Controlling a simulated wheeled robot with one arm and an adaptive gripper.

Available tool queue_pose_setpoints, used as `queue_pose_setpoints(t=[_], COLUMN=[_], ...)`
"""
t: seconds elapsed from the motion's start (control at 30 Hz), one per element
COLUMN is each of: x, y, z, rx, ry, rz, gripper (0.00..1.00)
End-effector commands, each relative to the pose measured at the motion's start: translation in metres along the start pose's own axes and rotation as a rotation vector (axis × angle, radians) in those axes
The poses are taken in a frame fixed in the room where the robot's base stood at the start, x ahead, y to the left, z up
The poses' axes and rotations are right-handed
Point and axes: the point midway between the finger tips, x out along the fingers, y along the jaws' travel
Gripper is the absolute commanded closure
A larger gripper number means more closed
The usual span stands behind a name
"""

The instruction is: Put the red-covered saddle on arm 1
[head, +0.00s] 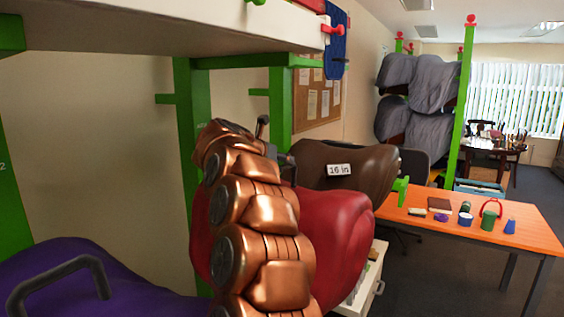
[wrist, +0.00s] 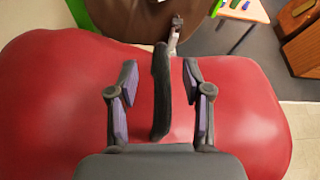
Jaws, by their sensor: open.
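The red-covered saddle (head: 345,240) is in the middle of the head view, partly hidden behind my copper-coloured arm. In the wrist view the red cover (wrist: 60,100) spreads wide on both sides below my gripper. A black upright handle (wrist: 161,95) stands along its middle. My gripper (wrist: 160,75) is open, with one finger on each side of the handle and a visible gap at both sides. In the head view the gripper is mostly hidden behind my arm. I cannot tell which green rack arm is arm 1; a "2" shows on the left post (head: 10,195).
A purple saddle (head: 120,285) with a dark handle lies at lower left. A brown saddle (head: 350,165) tagged "16 in" is just beyond the red one. Green posts (head: 190,130) and an overhead shelf (head: 150,25) stand close. An orange table (head: 460,235) with small items is at right.

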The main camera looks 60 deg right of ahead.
Motion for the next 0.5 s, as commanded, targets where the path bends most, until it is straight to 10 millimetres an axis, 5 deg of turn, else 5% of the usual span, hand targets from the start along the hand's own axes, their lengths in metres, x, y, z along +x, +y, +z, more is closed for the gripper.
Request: queue_pose_setpoints(t=[0.5], x=[-0.089], y=[0.001], z=[0.001], rx=[0.001], ry=[-0.002], rz=[0.005], gripper=[0.51])
